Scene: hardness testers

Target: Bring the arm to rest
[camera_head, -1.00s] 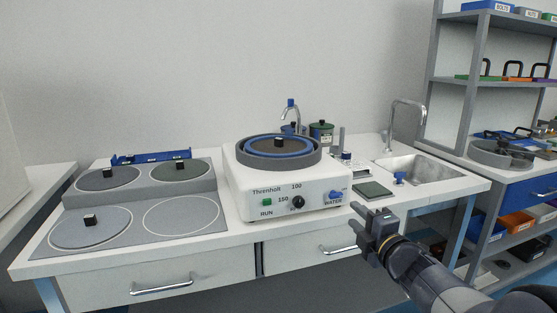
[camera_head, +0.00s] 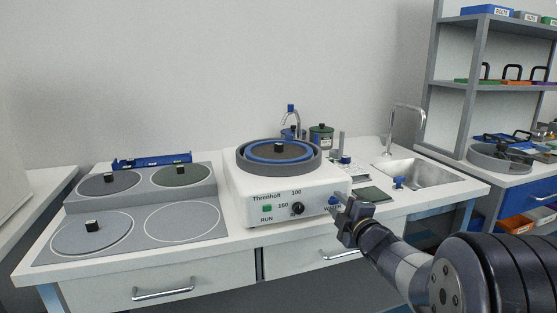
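My gripper (camera_head: 348,214) is at the end of my arm, which reaches in from the lower right. It hangs in front of the right front corner of the white polishing machine (camera_head: 287,206), near the bench's front edge. The fingers are small and seen partly from behind, so I cannot tell how far apart they are. No held object shows between them. The gripper overlaps the machine's WATER label and part of the bench front in the picture.
A grey panel with round discs (camera_head: 92,233) covers the bench's left side. A sink (camera_head: 420,172) with a tap and a dark green pad (camera_head: 372,195) lie right of the machine. Shelves (camera_head: 480,86) with bins stand at the far right. Drawer handles (camera_head: 163,293) project from the bench front.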

